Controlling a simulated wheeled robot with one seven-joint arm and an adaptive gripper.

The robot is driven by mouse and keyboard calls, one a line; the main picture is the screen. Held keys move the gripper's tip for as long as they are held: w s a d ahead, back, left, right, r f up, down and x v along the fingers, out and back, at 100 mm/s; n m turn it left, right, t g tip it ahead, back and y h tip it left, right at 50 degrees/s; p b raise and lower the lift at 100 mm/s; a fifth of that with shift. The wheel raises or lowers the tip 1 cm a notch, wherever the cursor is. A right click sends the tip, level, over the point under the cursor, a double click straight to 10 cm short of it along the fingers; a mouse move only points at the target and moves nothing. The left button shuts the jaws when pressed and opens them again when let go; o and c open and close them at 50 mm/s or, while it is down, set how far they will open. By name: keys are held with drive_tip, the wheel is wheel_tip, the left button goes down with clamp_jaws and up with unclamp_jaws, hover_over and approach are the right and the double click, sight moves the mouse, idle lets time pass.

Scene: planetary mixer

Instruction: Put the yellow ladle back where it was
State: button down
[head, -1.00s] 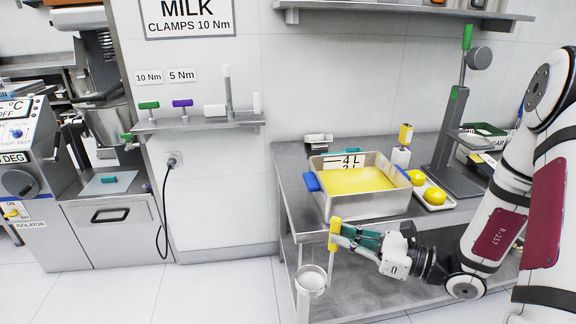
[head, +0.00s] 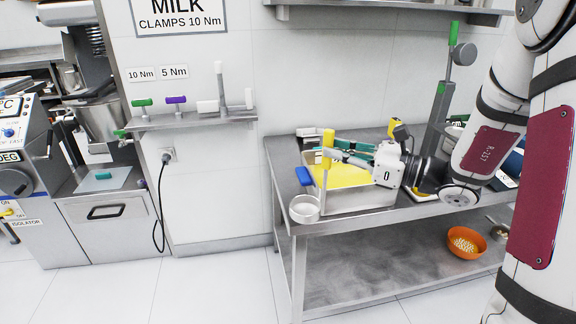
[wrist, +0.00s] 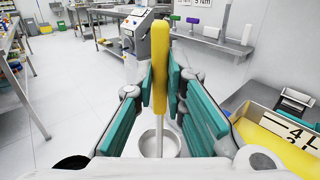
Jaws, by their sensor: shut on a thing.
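My gripper (head: 345,155) is shut on the yellow handle of the ladle (head: 328,146). In the head view the ladle hangs upright, handle up, with its round metal bowl (head: 305,208) at the bottom. The bowl appears in front of the table's front left corner; whether it touches the table I cannot tell. In the wrist view the yellow handle (wrist: 160,62) stands between the teal finger pads, with the bowl (wrist: 160,143) below. The metal pan (head: 362,197) of yellow liquid, with a blue grip (head: 304,176), is just behind and right of the ladle.
The steel table (head: 283,180) has a lower shelf holding an orange bowl (head: 466,242) of pale pieces. A wall shelf (head: 190,121) carries green, purple and white handled tools. A mixer (head: 98,115) stands at left. The floor left of the table is clear.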

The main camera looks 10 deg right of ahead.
drive_tip(key=w+d+r+t, duration=0.1)
drive_tip(key=w+r, duration=0.4)
drive_tip(key=r, duration=0.6)
drive_tip(key=shift+w+d+r+m+h, duration=0.3)
drive_tip(key=shift+d+m+h, duration=0.1)
drive_tip(key=shift+d, duration=0.25)
